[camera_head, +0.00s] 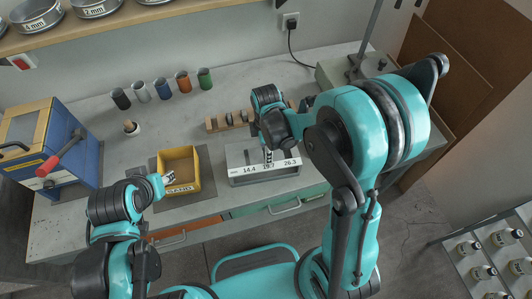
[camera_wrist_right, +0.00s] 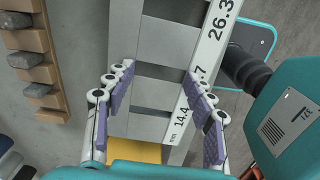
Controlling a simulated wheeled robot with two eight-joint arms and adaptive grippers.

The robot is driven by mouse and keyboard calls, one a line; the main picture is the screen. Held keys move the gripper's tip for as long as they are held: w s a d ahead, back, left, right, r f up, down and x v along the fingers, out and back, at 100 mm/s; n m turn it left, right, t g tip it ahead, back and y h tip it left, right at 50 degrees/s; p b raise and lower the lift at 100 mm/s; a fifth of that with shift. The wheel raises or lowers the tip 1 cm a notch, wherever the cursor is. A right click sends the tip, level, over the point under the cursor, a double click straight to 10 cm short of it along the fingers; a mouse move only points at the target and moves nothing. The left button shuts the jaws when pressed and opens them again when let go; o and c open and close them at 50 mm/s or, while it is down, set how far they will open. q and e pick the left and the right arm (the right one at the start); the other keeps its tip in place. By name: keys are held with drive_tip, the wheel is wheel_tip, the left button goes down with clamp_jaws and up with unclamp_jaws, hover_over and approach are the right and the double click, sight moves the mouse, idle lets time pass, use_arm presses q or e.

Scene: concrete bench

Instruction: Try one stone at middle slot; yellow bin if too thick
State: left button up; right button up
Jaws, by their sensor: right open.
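The grey metal slot gauge (camera_head: 238,178) has a white label strip reading 14.4, 19.7 and 26.3. My right gripper (camera_head: 268,155) is over its middle part. In the right wrist view the open right gripper (camera_wrist_right: 158,78) has purple pads on either side of the gauge's bars (camera_wrist_right: 173,68), with no stone between them. Grey stones (camera_wrist_right: 25,61) sit apart on a wooden rack (camera_wrist_right: 60,75), left in that view; the rack (camera_head: 211,125) is behind the gauge in the head view. The yellow bin (camera_head: 195,178) stands left of the gauge. My left gripper (camera_head: 167,178) is by the bin's left side; its opening is unclear.
Several coloured cylinders (camera_head: 183,82) line the back of the bench. A blue machine with a red handle (camera_head: 55,165) stands at the left. A small pot with a brush (camera_head: 131,128) is nearer the middle. A grey stand (camera_head: 350,70) is at the back right.

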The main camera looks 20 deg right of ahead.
wheel_tip(320, 180, up, 12)
idle(0.5)
idle(0.6)
drive_tip(key=s+d+m+t+b, duration=0.1)
drive_tip(key=s+d+m+t, duration=0.1)
drive_tip(key=s+m, duration=0.3)
drive_tip(key=s+d+m+t+b, duration=0.2)
drive_tip(key=s+m+t, duration=0.3)
drive_tip(key=m, duration=0.7)
drive_tip(key=shift+s+d+r, duration=0.15)
drive_tip(key=shift+d, duration=0.2)
